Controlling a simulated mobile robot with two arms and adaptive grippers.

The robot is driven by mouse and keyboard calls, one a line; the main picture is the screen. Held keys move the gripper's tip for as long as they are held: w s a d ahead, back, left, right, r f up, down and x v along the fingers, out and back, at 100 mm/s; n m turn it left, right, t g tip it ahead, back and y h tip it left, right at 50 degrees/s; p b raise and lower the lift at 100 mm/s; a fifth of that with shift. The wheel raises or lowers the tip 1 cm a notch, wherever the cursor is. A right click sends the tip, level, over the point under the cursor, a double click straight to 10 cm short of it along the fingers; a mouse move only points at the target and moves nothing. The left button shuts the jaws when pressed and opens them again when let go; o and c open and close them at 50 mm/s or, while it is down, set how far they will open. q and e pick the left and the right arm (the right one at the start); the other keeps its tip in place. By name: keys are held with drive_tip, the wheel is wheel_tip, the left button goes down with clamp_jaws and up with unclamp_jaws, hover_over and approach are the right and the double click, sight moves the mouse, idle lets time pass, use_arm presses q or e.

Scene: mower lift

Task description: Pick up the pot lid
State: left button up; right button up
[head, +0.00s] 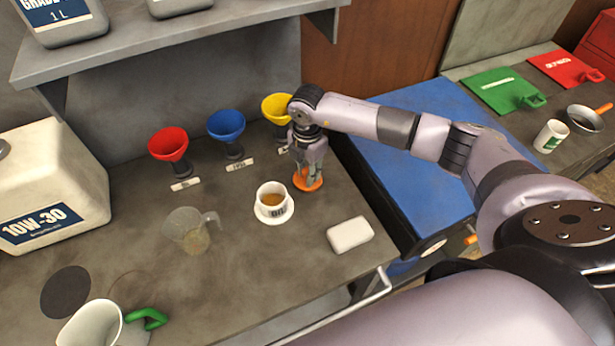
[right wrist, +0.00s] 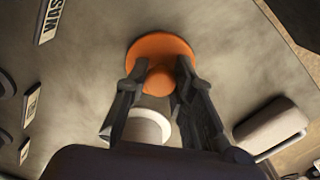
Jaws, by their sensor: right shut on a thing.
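The pot lid (head: 309,183) is an orange disc near the right end of the grey bench. My right gripper (head: 308,175) points down over it, with its fingertips at the lid. In the right wrist view the fingers (right wrist: 160,78) are shut on the orange knob of the lid (right wrist: 160,47). I cannot tell whether the lid touches the bench. The white pot (head: 272,196) holds amber liquid and stands on a white base just left of the lid. It partly shows between the fingers in the right wrist view (right wrist: 148,126). My left gripper is not in view.
Red (head: 168,144), blue (head: 226,126) and yellow (head: 276,108) funnels stand along the back. A clear jug (head: 190,230) is left of the pot, and a white block (head: 350,234) lies in front. A white jug with a green handle (head: 95,325) stands at front left.

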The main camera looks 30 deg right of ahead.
clamp_jaws()
drive_tip(key=shift+r, duration=0.1)
